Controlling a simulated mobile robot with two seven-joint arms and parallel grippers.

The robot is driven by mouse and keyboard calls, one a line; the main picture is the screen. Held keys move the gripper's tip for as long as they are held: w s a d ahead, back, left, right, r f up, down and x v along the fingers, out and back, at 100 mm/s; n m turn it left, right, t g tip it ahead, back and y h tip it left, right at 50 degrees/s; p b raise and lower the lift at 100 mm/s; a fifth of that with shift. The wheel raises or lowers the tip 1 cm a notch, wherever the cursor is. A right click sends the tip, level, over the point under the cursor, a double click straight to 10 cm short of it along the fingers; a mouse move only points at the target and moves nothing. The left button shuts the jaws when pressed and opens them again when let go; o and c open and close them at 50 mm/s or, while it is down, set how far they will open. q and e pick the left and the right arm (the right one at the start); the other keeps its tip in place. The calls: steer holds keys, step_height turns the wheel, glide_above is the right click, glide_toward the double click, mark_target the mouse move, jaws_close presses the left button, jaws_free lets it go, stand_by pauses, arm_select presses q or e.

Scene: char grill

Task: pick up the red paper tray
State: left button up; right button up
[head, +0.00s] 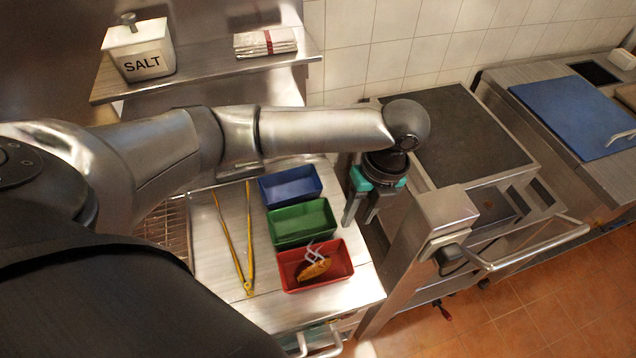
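The red paper tray (320,285) sits on the steel counter near its front edge, below the green and blue trays. An orange-brown food item (315,270) with pale squiggly strips lies in it. My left arm reaches in from the left across the picture. My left gripper (359,221) hangs down to the upper right of the red tray, apart from it. Its two fingers are spread with nothing between them. My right gripper is not in view.
The green tray (303,237) and blue tray (291,197) stand in line with the red one. Yellow tongs (231,245) lie to their left. A steel post (446,212) and dark griddle (465,135) are right of the gripper. The salt box (140,55) is on a shelf.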

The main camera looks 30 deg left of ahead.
arm_select(q)
glide_above(345, 245)
steer(key=f, duration=0.7)
steer(key=shift+d, duration=0.25)
steer(key=shift+a+f+b, duration=0.15)
steer(key=shift+f, duration=1.4)
steer(key=shift+a+f+b, duration=0.1)
steer(key=shift+f+b, duration=0.05)
steer(key=shift+f, duration=1.4)
jaws_close()
